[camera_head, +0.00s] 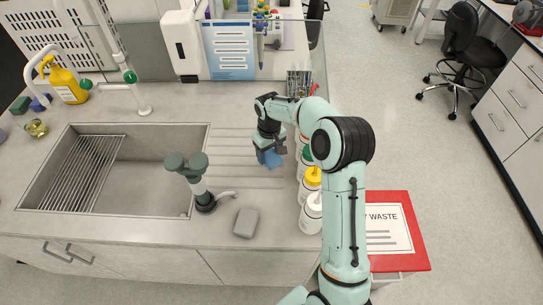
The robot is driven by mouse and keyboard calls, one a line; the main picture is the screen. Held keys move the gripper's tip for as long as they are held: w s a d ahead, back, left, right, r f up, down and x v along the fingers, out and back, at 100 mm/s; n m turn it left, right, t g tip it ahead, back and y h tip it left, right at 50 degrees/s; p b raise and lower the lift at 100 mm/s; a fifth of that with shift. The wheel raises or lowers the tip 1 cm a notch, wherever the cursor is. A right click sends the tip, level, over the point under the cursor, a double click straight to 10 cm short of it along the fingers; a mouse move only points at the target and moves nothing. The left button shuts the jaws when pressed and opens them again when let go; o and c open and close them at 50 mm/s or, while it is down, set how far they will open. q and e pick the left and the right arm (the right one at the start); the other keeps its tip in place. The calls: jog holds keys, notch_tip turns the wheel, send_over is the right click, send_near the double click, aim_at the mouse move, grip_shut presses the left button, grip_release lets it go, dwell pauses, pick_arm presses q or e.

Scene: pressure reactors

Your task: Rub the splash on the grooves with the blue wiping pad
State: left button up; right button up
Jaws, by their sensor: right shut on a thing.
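The blue wiping pad (273,159) is under my right gripper (268,151), which is shut on it. The pad is at the grooves (226,174) of the drainboard, to the right of the sink; I cannot tell whether it touches them. I cannot make out the splash; the pad, gripper or arm may hide it. My left gripper is not in view.
The sink (133,172) lies to the left, with a green-knobbed tap (203,197) at its front right. A grey block (245,223) lies at the front edge. Wash bottles (311,210) stand close to the right of the grooves. A red-lidded waste bin (420,247) stands beyond.

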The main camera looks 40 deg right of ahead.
notch_tip(320, 180, up, 2)
jog(key=shift+d+p, duration=0.1)
jog(key=shift+p, duration=0.2)
jog(key=shift+r, duration=0.8)
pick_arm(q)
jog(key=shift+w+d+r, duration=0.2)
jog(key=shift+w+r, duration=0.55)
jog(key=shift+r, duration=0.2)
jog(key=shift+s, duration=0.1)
pick_arm(e)
jog(key=shift+s, duration=0.1)
